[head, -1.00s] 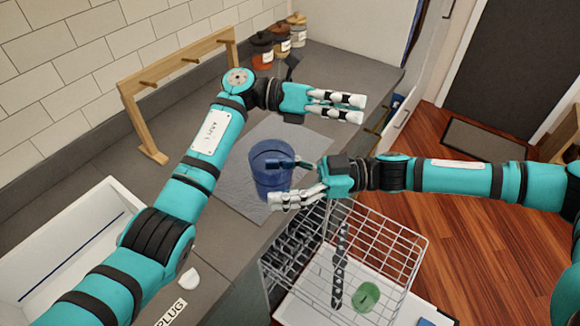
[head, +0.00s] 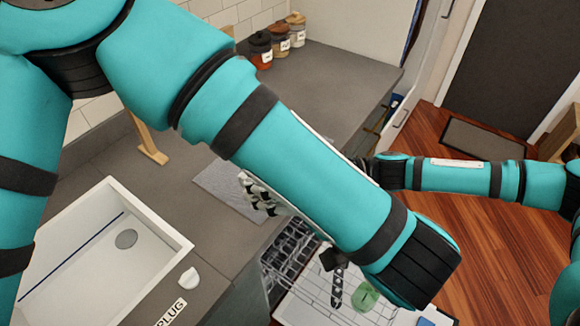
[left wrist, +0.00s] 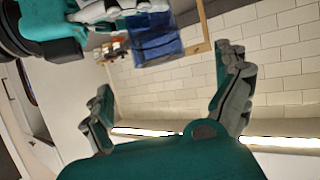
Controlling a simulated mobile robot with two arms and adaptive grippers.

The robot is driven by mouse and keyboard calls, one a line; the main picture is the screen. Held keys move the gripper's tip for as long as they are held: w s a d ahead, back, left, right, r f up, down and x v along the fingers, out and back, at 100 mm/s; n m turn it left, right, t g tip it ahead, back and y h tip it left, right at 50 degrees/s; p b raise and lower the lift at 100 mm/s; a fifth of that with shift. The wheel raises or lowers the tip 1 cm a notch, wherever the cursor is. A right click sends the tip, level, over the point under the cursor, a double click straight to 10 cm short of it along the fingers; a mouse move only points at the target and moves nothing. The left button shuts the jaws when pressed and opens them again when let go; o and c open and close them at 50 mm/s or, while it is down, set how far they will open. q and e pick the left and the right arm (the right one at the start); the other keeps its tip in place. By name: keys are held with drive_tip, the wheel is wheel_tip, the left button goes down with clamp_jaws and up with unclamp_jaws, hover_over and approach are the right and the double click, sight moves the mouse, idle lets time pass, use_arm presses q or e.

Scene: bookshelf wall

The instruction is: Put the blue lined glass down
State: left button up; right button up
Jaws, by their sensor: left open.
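A grey mat (head: 222,186) lies on the counter (head: 335,80). A white sink (head: 85,262) is at the left, jars (head: 278,36) at the back. An open dishwasher rack with a green item (head: 365,297) is below. A wooden peg rack (head: 148,140) stands by the wall.

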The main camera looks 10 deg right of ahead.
use_arm(q)
drive_tip(key=x, duration=0.7)
drive_tip(key=shift+w+a, duration=0.1)
drive_tip(key=shift+w, duration=0.1)
drive_tip(key=c, duration=1.4)
drive_tip(key=shift+c, duration=0.8)
use_arm(e)
drive_tip(key=o, duration=1.6)
drive_tip(key=shift+c, duration=0.2)
